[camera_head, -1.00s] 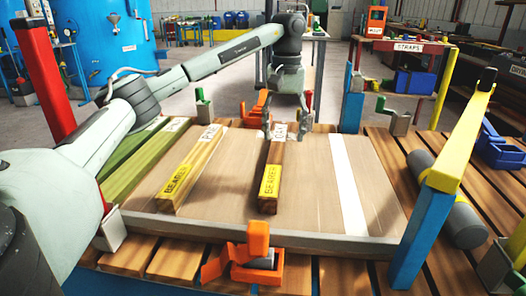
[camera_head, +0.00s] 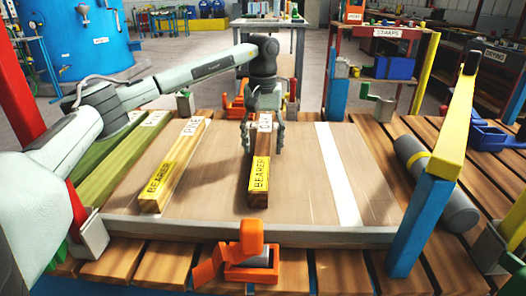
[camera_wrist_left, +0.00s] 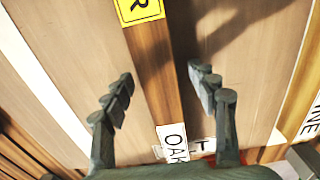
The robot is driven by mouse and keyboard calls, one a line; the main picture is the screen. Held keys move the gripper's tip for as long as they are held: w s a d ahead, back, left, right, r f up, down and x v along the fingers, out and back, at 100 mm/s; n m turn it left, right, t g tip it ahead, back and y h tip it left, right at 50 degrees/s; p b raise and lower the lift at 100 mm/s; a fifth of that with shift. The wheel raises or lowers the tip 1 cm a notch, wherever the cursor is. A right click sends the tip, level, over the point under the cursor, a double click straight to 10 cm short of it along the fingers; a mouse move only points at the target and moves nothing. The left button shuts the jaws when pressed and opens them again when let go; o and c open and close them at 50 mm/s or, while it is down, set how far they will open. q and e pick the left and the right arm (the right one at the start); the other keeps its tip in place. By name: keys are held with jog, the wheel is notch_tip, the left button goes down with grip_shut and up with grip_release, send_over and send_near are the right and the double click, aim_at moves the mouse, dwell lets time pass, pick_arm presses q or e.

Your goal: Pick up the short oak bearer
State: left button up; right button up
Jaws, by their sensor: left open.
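The oak bearer (camera_head: 259,199) is a brown wooden bar with a yellow BEARER label at its near end and a white label at its far end. It lies lengthwise on the wooden board in the middle of the head view. My left gripper (camera_head: 263,148) is open at its far part, with a finger to each side. In the left wrist view the oak bearer (camera_wrist_left: 152,65) runs between the open fingers (camera_wrist_left: 160,95), with gaps on both sides; its white label reads OAK. Contact with the board cannot be told. My right gripper is not in view.
A pine bearer (camera_head: 173,167) lies to the left, with green bars (camera_head: 121,163) beyond it. A pale strip (camera_head: 337,175) and a grey roller (camera_head: 436,185) are to the right. A grey rail (camera_head: 330,237) and orange clamp (camera_head: 250,255) edge the front. A blue-yellow post (camera_head: 427,195) stands right.

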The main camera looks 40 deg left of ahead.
pick_arm(q)
jog(key=shift+f, duration=0.1)
jog(key=shift+c, duration=0.4)
grip_shut()
